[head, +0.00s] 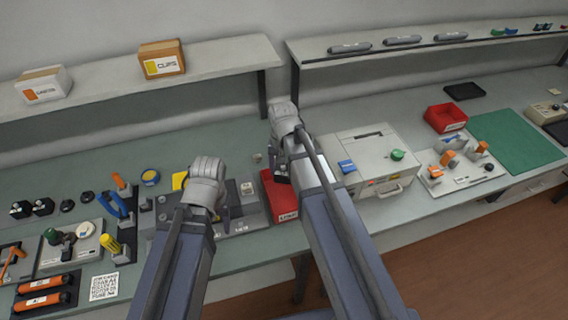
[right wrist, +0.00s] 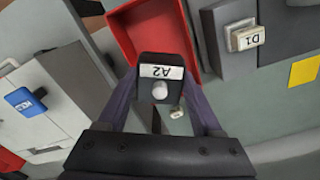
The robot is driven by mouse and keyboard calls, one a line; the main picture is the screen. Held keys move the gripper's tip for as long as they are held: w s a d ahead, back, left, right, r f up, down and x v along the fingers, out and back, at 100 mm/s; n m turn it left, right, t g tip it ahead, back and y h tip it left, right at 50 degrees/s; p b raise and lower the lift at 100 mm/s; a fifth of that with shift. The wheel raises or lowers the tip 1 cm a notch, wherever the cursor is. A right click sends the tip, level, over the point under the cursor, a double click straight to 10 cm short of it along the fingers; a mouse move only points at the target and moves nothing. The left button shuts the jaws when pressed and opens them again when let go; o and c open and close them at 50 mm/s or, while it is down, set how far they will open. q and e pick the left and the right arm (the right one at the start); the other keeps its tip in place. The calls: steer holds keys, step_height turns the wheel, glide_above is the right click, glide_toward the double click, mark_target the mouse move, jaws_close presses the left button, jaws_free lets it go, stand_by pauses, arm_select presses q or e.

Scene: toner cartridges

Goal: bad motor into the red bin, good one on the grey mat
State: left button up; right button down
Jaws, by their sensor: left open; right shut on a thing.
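My right gripper (head: 282,160) is shut on a black motor (right wrist: 162,92) with a white label reading A2 and a pale round shaft end. In the right wrist view the motor is in front of the red bin (right wrist: 130,28), near its edge. In the head view the red bin (head: 283,198) stands right of centre, partly hidden by my right arm. My left gripper (head: 223,208) is open at a grey fixture (head: 250,221), its fingers mostly hidden by the wrist. A block labelled D1 (right wrist: 243,38) shows in the right wrist view. I cannot make out the grey mat for certain.
A beige machine (head: 368,160) with blue and green knobs stands right of the bin. Another red bin (head: 445,117) and a green mat (head: 515,142) are further right. Tools and black parts crowd the left bench. Shelves (head: 230,70) run along the back.

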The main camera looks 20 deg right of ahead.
steer(key=shift+a+r+m+p, duration=0.15)
steer(key=shift+r+m+p, duration=0.3)
steer(key=shift+m, duration=0.75)
steer(key=shift+r+m, duration=0.15)
steer(key=shift+m, duration=0.45)
step_height(320, 180, down, 6)
steer(key=b, duration=0.6)
steer(key=shift+r, duration=0.1)
jaws_free()
steer(key=shift+r, duration=0.1)
